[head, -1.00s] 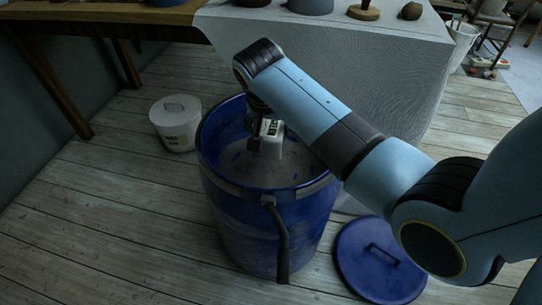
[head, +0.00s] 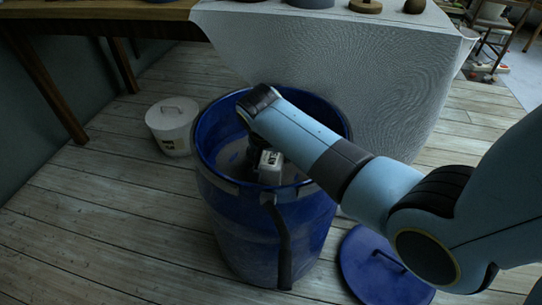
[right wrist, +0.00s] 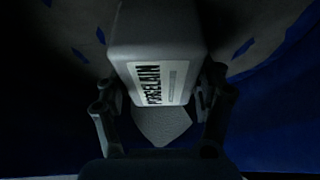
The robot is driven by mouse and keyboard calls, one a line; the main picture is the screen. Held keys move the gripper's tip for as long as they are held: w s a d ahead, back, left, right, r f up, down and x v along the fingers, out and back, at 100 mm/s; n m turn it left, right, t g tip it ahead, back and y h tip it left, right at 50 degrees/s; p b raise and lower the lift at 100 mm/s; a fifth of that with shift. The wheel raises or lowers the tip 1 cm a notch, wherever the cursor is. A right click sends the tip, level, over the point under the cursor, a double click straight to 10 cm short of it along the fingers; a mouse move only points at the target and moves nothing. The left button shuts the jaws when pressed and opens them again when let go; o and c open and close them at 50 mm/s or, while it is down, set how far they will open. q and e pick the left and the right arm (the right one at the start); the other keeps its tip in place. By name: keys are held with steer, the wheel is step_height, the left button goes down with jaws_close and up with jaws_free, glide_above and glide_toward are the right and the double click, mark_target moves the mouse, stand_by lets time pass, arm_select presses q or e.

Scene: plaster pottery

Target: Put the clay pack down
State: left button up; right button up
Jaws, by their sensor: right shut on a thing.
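The clay pack (head: 270,162) is a pale block with a label, low inside the blue barrel (head: 270,232). In the right wrist view the clay pack (right wrist: 158,50) shows a white label reading PORCELAIN. My right gripper (right wrist: 162,108) has a finger on each side of the pack and is shut on it. In the head view the gripper is mostly hidden behind my forearm, inside the barrel. I cannot tell whether the pack touches the grey contents (head: 233,160) of the barrel. My left gripper is not in view.
The barrel's blue lid (head: 375,268) lies on the floor at its right. A small white lidded bucket (head: 172,124) stands at its left. A cloth-draped table (head: 395,80) with pottery is behind. Wooden floor (head: 110,220) is free at the left.

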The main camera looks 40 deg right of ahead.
mark_target(270, 155)
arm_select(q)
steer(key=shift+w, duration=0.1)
arm_select(e)
steer(key=shift+w, duration=0.1)
steer(key=o, duration=1.8)
steer(key=shift+c, duration=0.2)
steer(key=shift+r, duration=0.15)
steer(key=p+v, duration=0.1)
steer(key=v, duration=0.2)
steer(key=shift+p, duration=0.35)
arm_select(q)
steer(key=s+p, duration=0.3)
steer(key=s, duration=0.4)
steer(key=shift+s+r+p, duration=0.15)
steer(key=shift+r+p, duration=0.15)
steer(key=shift+p, duration=0.1)
arm_select(e)
steer(key=v, duration=0.9)
